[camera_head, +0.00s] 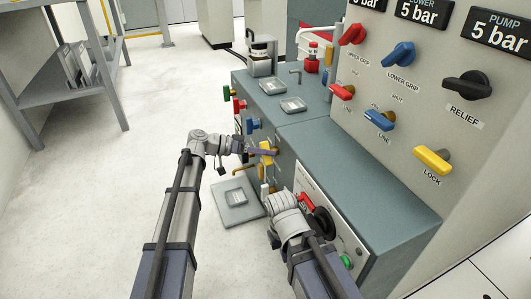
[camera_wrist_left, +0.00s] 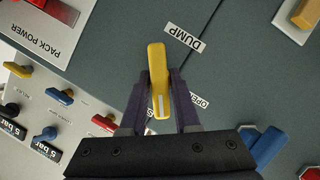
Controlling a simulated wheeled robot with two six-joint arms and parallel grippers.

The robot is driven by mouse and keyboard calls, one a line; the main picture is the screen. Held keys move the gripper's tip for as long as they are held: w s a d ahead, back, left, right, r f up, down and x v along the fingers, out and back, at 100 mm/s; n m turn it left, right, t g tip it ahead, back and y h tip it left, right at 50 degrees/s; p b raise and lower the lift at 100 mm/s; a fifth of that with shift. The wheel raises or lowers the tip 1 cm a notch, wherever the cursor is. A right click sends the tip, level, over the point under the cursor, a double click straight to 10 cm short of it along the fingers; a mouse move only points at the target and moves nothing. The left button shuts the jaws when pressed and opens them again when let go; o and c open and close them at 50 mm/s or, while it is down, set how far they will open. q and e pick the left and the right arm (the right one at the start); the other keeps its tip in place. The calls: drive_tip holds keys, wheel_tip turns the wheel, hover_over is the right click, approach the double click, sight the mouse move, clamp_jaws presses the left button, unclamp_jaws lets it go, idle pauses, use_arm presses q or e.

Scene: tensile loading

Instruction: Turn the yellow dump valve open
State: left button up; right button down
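The yellow dump valve handle (camera_head: 267,147) is on the front face of the grey-green cabinet in the head view. In the left wrist view the handle (camera_wrist_left: 158,80) stands lengthwise between the dark fingers, beside the DUMP label (camera_wrist_left: 185,40). An OPEN label (camera_wrist_left: 198,101) is partly hidden behind the right finger.
A red switch (camera_head: 306,203) and a green button (camera_head: 347,262) are on the lower panel near my right arm. Several coloured knobs, such as a blue one (camera_head: 253,125), line the front face. The upright panel carries a yellow LOCK lever (camera_head: 433,160). Open floor lies left.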

use_arm(q)
clamp_jaws()
drive_tip(key=shift+f, duration=0.1)
idle(0.3)
drive_tip(key=shift+w+f+n+g+h+b, duration=0.1)
drive_tip(key=shift+n+g+h+b, duration=0.35)
drive_tip(key=shift+n+b, duration=0.65)
drive_tip(key=shift+n+g+h+b, duration=0.6)
drive_tip(key=shift+n+b, duration=0.4)
drive_tip(key=shift+n, duration=0.4)
drive_tip(key=shift+o, duration=2)
unclamp_jaws()
